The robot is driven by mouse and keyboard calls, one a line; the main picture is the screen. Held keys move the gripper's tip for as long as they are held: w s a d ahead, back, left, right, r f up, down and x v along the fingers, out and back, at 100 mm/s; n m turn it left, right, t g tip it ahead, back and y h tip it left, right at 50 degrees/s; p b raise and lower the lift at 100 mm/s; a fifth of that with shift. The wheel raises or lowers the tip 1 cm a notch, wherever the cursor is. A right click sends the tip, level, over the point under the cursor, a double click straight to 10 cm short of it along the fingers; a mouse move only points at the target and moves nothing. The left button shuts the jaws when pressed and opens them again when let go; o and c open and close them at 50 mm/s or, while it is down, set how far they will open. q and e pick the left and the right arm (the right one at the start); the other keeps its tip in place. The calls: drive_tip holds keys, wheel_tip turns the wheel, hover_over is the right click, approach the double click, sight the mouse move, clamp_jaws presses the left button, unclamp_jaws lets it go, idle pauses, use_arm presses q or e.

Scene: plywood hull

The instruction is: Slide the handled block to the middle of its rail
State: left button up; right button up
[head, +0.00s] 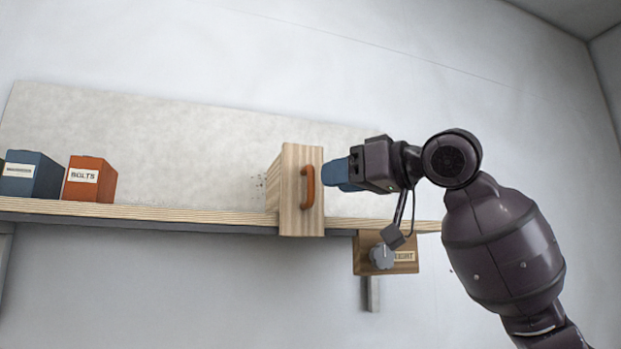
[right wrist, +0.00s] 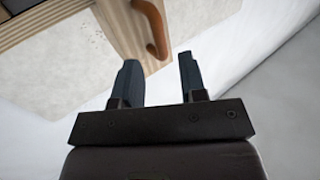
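The handled block (head: 290,200) is a light wooden block standing on the front edge of a long wooden shelf rail (head: 160,211), right of the rail's visible middle. Its orange-brown handle (head: 308,186) is upright on the front face. My right gripper (head: 332,172) is just right of the handle. In the right wrist view its two blue fingers (right wrist: 160,75) are spread apart with nothing between them, and the handle (right wrist: 152,25) lies beyond their tips. I see no contact with the handle. My left gripper is in neither view.
An orange bin labelled BOLTS (head: 91,181) and a blue bin (head: 33,175) stand on the shelf at the left. A wooden box with a grey knob (head: 383,256) hangs under the shelf at the right. The rail between bins and block is clear.

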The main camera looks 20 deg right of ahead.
sight(311, 194)
drive_tip(key=shift+p+x, duration=0.7)
drive_tip(key=shift+x, duration=2.4)
drive_tip(key=shift+c, duration=0.3)
clamp_jaws()
